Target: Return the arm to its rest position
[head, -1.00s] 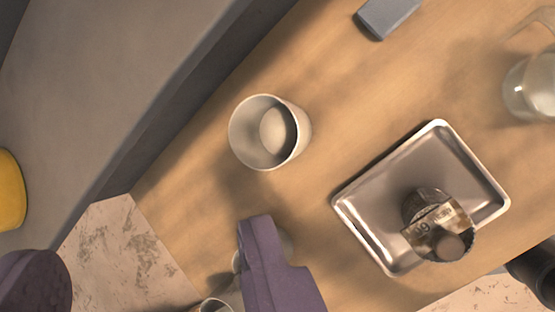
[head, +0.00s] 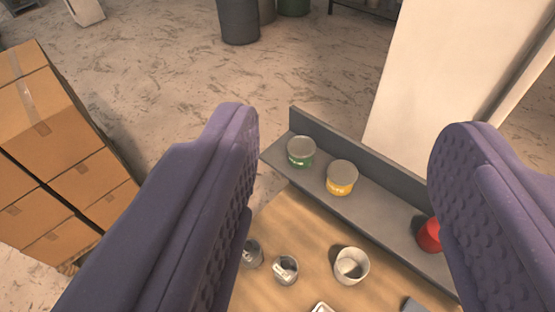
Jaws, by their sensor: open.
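My gripper (head: 345,140) is open, with its two purple padded fingers wide apart and nothing between them. It is raised well above and back from the wooden table (head: 300,245). On the table stand a pale cup (head: 351,266), a grey can with a label (head: 285,270) and another grey container (head: 252,254) partly hidden by the left finger.
A grey shelf (head: 375,211) behind the table holds a green can (head: 301,152), a yellow can (head: 341,178) and a red can (head: 429,235). Cardboard boxes (head: 60,150) are stacked at left. A white panel (head: 430,80) stands at right. Dark bins (head: 238,20) stand on open floor behind.

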